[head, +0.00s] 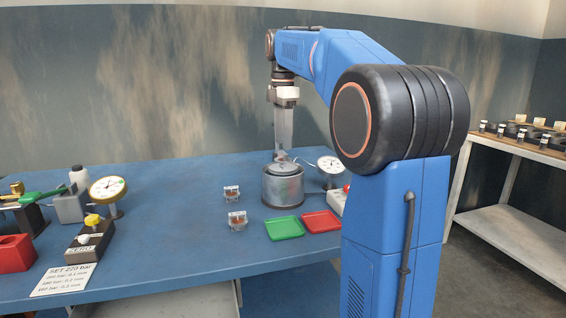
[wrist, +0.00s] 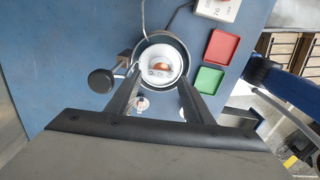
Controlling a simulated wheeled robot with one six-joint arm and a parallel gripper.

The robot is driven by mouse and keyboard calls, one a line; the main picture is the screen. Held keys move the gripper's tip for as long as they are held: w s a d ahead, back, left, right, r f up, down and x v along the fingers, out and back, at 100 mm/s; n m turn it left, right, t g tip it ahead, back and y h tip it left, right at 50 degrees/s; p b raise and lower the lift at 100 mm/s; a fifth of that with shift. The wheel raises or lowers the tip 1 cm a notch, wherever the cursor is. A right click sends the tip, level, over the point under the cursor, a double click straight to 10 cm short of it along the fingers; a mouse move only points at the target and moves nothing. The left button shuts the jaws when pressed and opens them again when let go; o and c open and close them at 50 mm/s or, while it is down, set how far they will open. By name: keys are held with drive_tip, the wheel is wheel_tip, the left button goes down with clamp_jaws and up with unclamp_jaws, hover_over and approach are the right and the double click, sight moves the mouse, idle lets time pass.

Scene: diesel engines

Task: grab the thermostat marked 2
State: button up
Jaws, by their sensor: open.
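A metal pot (head: 283,187) stands on the blue bench; the wrist view looks down into the pot (wrist: 141,50). Inside its pale interior is a small copper-coloured thermostat (wrist: 161,69); I cannot read its mark. Two more small metal-and-copper pieces, one farther back (head: 231,192) and one nearer (head: 237,220), sit left of the pot, with marks too small to read. My gripper (head: 284,153) points down above the pot, open. In the wrist view its fingers (wrist: 160,78) reach over the pot on either side of the thermostat, with nothing seen held.
A green tray (head: 284,228) and a red tray (head: 321,221) lie in front of the pot. A dial gauge (head: 331,163) stands right of it. A second gauge (head: 107,190), a red block (head: 15,253) and a sign (head: 65,279) occupy the left.

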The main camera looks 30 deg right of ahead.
sight(283, 153)
drive_tip(key=shift+f, duration=2.8)
drive_tip(key=c, duration=0.7)
